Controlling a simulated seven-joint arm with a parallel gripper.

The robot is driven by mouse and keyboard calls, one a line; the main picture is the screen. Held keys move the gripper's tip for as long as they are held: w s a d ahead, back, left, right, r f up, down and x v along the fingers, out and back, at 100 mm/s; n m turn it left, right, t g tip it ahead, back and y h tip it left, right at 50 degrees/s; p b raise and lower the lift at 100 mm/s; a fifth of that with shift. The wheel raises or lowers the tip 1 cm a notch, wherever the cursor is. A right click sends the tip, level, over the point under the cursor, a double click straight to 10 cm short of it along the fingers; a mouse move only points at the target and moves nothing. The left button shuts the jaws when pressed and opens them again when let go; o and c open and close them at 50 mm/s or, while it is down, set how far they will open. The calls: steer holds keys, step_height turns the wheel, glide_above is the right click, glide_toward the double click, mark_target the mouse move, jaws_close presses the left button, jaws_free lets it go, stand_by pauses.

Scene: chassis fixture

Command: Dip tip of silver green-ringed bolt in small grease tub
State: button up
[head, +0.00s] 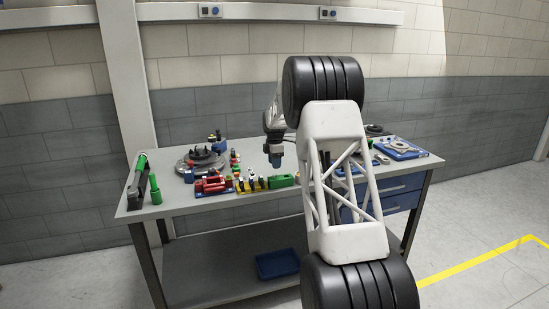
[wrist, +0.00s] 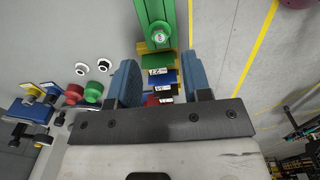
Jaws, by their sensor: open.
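My gripper (head: 275,160) hangs over the front middle of the bench, pointing down. In the wrist view my gripper (wrist: 160,80) shows two blue fingers spread apart with nothing held between them. Below and beyond the fingers is a green block (wrist: 152,12) with a round silver top (wrist: 160,37) in it, which may be the silver green-ringed bolt; I cannot make out a ring for sure. In the head view the green block (head: 281,181) is at the right end of a row of small coloured holders. I cannot pick out the small grease tub for sure.
Yellow, blue and red labelled blocks (wrist: 160,76) lie between the fingers, lower down. A red fixture (head: 212,186) and a blue tray (head: 401,148) are on the bench (head: 180,208).

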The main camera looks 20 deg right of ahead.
mark_target(275, 175)
steer(key=shift+f, duration=0.9)
steer(key=shift+f, duration=2.2)
steer(key=shift+r, duration=0.25)
stand_by(0.5)
steer(key=shift+c, duration=0.4)
jaws_close()
steer(key=shift+r, duration=0.15)
steer(key=shift+r, duration=2.65)
